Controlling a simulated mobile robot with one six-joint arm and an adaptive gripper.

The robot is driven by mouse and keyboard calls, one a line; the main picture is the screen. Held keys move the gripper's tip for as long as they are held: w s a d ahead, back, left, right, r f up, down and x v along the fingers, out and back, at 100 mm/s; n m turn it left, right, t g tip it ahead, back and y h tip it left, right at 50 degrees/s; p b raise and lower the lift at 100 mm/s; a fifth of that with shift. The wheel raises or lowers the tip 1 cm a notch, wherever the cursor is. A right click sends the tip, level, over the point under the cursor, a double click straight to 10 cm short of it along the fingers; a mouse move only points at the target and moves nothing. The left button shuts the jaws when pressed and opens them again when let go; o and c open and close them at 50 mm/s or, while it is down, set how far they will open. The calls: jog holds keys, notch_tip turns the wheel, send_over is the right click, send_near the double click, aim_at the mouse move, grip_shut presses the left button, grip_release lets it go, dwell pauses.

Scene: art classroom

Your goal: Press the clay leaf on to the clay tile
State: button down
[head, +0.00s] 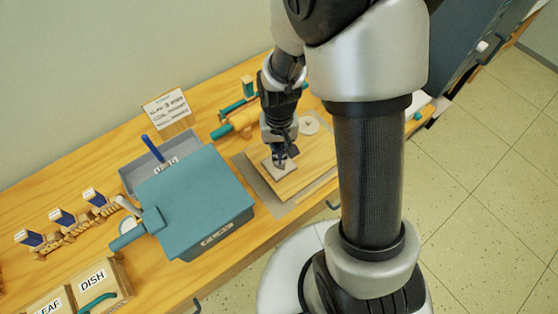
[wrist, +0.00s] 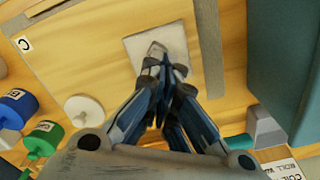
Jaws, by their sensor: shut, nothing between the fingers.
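The pale clay tile (head: 287,172) lies on a wooden board (head: 313,162) in the head view. It also shows as a light square (wrist: 177,36) at the top of the wrist view. My gripper (head: 279,163) points down over the tile, its fingers shut with nothing between them. In the wrist view its fingertips (wrist: 163,66) overlap the tile's lower part. A small greyish shape at the fingertips may be the clay leaf or part of a finger; I cannot tell which. Whether the fingertips touch the tile is also unclear.
A teal-lidded box (head: 196,200) stands left of the board. A pale disc (head: 308,125) lies behind the tile, with a rolling pin (head: 240,122) further left. A sign card (head: 167,106) stands at the back. Boxes labelled DISH (head: 104,287) and LEAF (head: 50,304) sit front left.

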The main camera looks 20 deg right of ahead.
jog(key=shift+f, duration=0.15)
jog(key=shift+f+b, duration=0.8)
jog(key=shift+f, duration=0.05)
jog(key=shift+r, duration=0.15)
notch_tip(320, 180, up, 9)
jog(key=p, duration=0.7)
jog(key=shift+p, duration=0.3)
jog(key=s+r+n+t, duration=0.1)
jog(key=s+r, duration=0.1)
jog(key=r, duration=0.5)
jog(key=s+r+t, duration=0.1)
jog(key=s+r, duration=0.2)
jog(key=r, duration=0.5)
jog(key=s+r+n+t, duration=0.1)
jog(key=s+r+t, duration=0.1)
jog(key=s+r, duration=0.6)
jog(key=shift+s+t, duration=0.3)
jog(key=shift+s, duration=0.75)
